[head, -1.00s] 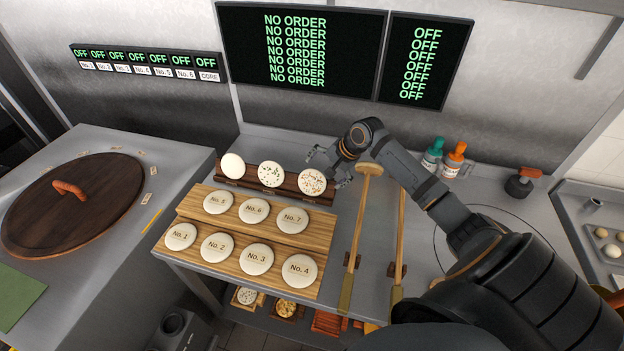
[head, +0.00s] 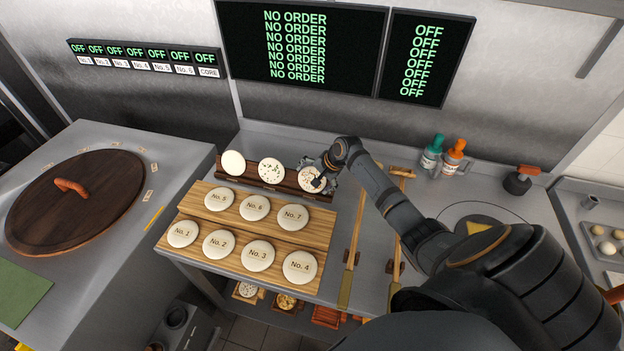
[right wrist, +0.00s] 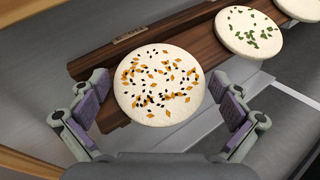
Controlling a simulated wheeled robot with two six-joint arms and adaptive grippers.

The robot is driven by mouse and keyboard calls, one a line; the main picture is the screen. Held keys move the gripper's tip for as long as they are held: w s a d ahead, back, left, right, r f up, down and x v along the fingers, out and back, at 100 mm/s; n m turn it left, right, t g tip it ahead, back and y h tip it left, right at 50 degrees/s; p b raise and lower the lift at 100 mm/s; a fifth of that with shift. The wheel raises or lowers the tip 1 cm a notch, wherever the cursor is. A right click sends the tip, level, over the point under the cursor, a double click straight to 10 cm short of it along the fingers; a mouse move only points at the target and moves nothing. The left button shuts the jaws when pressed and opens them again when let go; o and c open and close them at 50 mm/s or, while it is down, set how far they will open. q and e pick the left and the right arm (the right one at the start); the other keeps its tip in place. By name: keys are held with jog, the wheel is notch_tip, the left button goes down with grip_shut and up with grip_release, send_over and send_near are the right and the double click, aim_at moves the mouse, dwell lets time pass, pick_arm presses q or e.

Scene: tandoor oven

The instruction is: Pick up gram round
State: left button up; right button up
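Three flat white rounds lean on a dark wooden rack (head: 262,192) at the back of the counter. The right-hand round (head: 308,181) has orange and black flecks, the middle one (head: 271,170) green flecks, the left one (head: 233,162) looks plain. The rack's labels are too small to read, so I cannot tell by name which is the gram round. My right gripper (head: 322,174) is at the flecked right-hand round. In the right wrist view its open fingers (right wrist: 160,86) stand either side of the orange-and-black-flecked round (right wrist: 158,110), with gaps on both sides. My left gripper is out of view.
Numbered white rounds (head: 257,256) lie on a stepped wooden board (head: 318,229) in front of the rack. Long wooden-handled tools (head: 354,235) lie right of it. Bottles (head: 453,157) stand behind my right arm. A lidded tandoor (head: 80,205) is at left.

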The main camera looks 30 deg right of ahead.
aim_at(309, 177)
jog(key=shift+s, duration=0.1)
jog(key=c, duration=0.8)
jog(key=shift+r, duration=0.1)
jog(key=shift+r+b, duration=0.25)
jog(key=shift+b, duration=0.05)
notch_tip(309, 177, up, 3)
jog(key=shift+s+f+b, duration=0.1)
jog(key=shift+f+b, duration=0.05)
jog(key=shift+b, duration=0.5)
jog(key=s+a+r+p, duration=0.1)
jog(key=s+r, duration=0.2)
jog(key=s, duration=0.1)
jog(key=s+a+r+p, duration=0.1)
jog(key=s+r, duration=0.2)
jog(key=s, duration=0.1)
jog(key=s+a+r+p, duration=0.1)
jog(key=s+a+r, duration=0.1)
jog(key=s, duration=0.3)
jog(key=shift+a+r+p, duration=0.1)
jog(key=shift+r+p, duration=0.3)
jog(key=shift+r, duration=0.45)
